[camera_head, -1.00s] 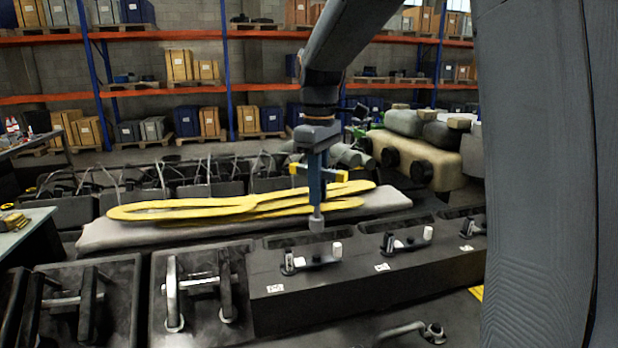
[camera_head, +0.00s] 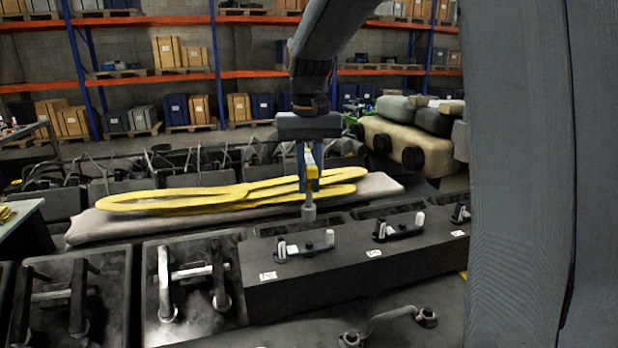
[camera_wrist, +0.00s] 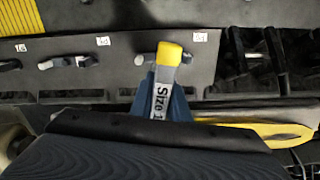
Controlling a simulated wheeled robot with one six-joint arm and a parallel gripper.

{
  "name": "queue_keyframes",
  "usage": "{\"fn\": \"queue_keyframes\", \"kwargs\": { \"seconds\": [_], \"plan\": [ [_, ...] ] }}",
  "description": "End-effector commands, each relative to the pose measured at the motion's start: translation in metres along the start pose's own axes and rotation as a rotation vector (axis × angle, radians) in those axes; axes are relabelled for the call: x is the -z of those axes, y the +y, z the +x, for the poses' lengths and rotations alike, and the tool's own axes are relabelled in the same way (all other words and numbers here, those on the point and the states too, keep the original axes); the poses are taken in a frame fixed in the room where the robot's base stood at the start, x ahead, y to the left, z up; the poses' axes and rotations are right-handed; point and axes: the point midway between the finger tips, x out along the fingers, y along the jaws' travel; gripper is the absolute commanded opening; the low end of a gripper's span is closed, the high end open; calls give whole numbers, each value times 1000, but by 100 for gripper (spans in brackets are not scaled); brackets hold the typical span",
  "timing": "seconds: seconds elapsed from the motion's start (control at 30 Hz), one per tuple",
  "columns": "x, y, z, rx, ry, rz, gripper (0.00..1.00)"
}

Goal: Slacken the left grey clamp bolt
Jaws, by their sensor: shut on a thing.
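My gripper (camera_head: 308,188) has blue fingers shut on a socket tool (camera_head: 309,212) with a yellow crossbar and a grey socket end pointing down. In the wrist view, the tool partly hides this clamp (camera_wrist: 139,60).
Two similar clamps, a middle one (camera_head: 398,227) and a far one (camera_head: 460,214), sit further right on the block (camera_head: 340,270). Dark fixtures with metal handles (camera_head: 190,275) stand left. A metal handle (camera_head: 390,318) lies in front.

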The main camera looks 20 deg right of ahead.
Motion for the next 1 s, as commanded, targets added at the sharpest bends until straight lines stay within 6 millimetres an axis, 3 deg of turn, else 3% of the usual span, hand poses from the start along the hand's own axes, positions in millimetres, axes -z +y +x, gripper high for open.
{"fn": "queue_keyframes", "kwargs": {
  "seconds": [1.0],
  "plan": [
    [0,0,20,0,-1,1264,0]
  ]
}}
